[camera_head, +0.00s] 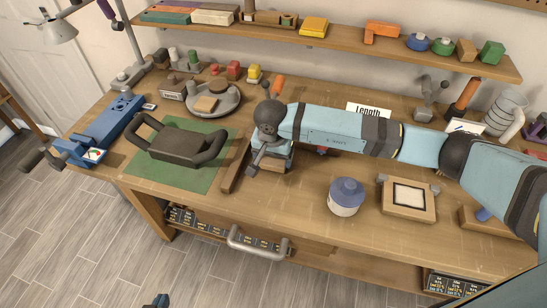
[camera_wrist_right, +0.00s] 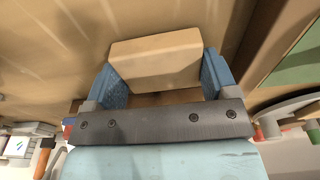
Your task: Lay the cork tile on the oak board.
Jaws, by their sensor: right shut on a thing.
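My right gripper (camera_head: 271,160) reaches in from the right and points down over the middle of the bench. In the right wrist view its blue fingers (camera_wrist_right: 158,75) are shut on a plain tan block, seemingly the cork tile (camera_wrist_right: 155,60). In the head view the arm and gripper mostly hide it. A light wooden board with a black-outlined pale square (camera_head: 408,197), possibly the oak board, lies right of the gripper, apart from it.
A dark two-handled tray (camera_head: 182,146) rests on a green mat (camera_head: 195,182) at left. A brown wooden strip (camera_head: 236,168) lies close left of the gripper. A blue-lidded jar (camera_head: 346,196) stands right. A grey round plate (camera_head: 228,103) carries a tan square. Bare bench lies near the jar.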

